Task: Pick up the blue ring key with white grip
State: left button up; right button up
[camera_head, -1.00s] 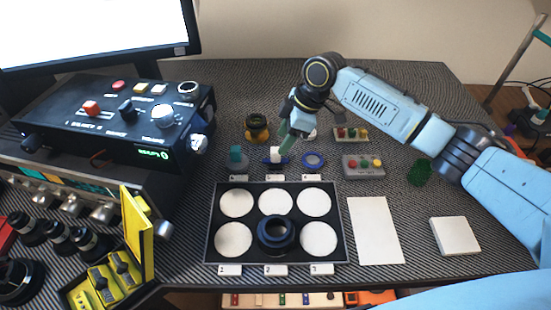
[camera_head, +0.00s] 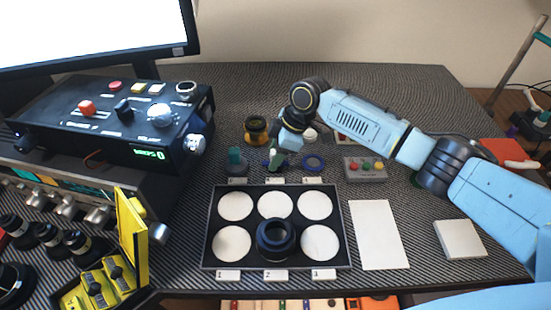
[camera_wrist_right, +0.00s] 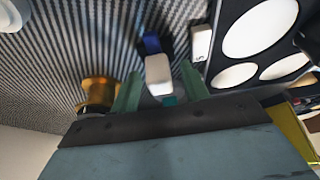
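The blue ring key with its upright white grip (camera_wrist_right: 158,75) shows in the right wrist view, between the two green fingers of my right gripper (camera_wrist_right: 160,84). Part of its blue base (camera_wrist_right: 152,43) shows beyond the grip. The fingers stand apart, with a visible gap on each side of the grip. In the head view my right gripper (camera_head: 273,158) reaches down over the key behind the lens tray and hides most of it. My left gripper is not in view.
A black and gold lens part (camera_head: 256,130) stands behind. The black tray (camera_head: 345,240) with white discs is in front.

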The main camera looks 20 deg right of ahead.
jog(key=c, duration=0.9)
grip_shut()
